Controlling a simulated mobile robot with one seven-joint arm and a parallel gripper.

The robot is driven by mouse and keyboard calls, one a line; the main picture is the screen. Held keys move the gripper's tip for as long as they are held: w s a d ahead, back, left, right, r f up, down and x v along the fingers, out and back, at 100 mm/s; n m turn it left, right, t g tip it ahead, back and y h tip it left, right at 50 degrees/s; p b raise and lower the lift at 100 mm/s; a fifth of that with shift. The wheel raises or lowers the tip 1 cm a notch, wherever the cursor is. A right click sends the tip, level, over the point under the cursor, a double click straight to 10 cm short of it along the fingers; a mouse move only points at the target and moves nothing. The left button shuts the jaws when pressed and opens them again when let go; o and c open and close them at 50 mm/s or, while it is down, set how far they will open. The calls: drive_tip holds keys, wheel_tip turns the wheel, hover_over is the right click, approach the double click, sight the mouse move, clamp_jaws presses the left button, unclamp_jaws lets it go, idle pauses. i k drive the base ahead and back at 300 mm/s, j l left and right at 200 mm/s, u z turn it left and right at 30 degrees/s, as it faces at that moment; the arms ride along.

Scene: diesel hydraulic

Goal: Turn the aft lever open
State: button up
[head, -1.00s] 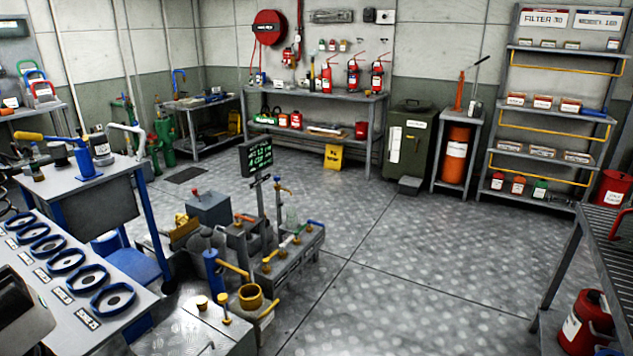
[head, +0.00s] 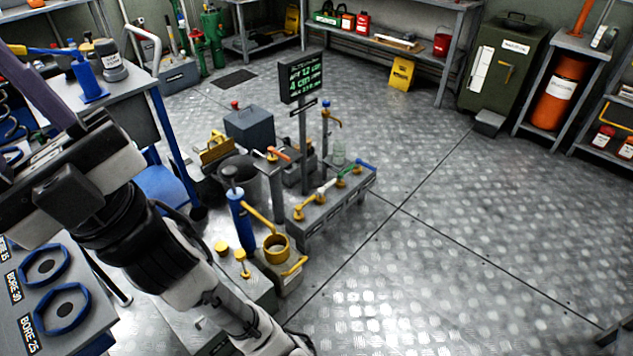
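A low grey valve block (head: 335,208) stands on the floor near the middle of the head view. A lever with an orange grip (head: 279,153) is on a grey post just behind. No readable label shows which lever is the aft one. My arm crosses the lower left, and the dark end of it, by my gripper (head: 40,165), is at the left edge, well apart from the levers. Its fingers cannot be made out.
A display on a post (head: 301,78) with green text rises behind the levers. A blue hand pump (head: 241,220) and a yellow ring fitting (head: 276,247) stand in front. A table with blue rings (head: 62,308) is at lower left. The floor at right is clear.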

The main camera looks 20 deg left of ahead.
sight(298, 208)
drive_tip(key=i, duration=1.25)
drive_tip(key=i+l+u, duration=0.1)
drive_tip(key=i+u, duration=0.35)
drive_tip(key=i, duration=0.05)
